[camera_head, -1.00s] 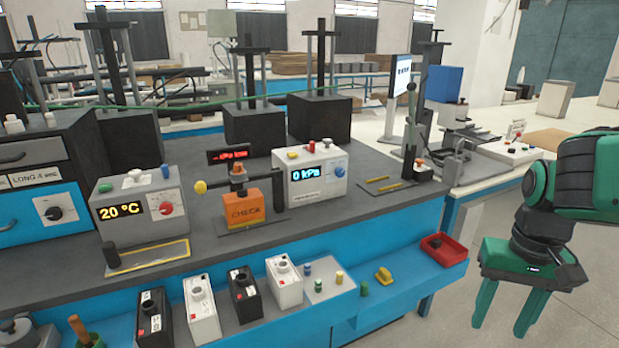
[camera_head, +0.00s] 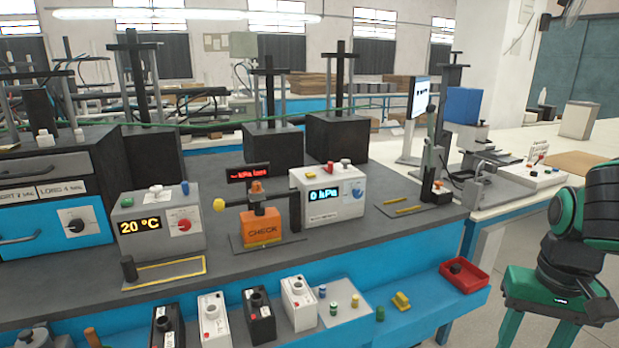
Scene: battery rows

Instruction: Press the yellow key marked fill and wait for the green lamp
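The light grey box with a blue "0 kPa" display (camera_head: 336,206) stands at the middle of the bench. A small yellow key (camera_head: 308,170) sits on its top left, beside a red key (camera_head: 329,167). Any marking on the yellow key is too small to read. A small greenish spot shows at the box's top right; I cannot tell whether it is a lamp or lit. My gripper (camera_head: 532,335) hangs at the lower right, well apart from the box, pointing down. Its green fingers are spread, with nothing visible between them; their tips are cut off.
An orange "CHECK" box (camera_head: 262,229) with a yellow-knobbed lever stands left of the kPa box. A "20 °C" box (camera_head: 160,228) is further left. Several batteries line the blue front shelf, with a red tray (camera_head: 465,277) at its right end. Floor is free between bench and white table.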

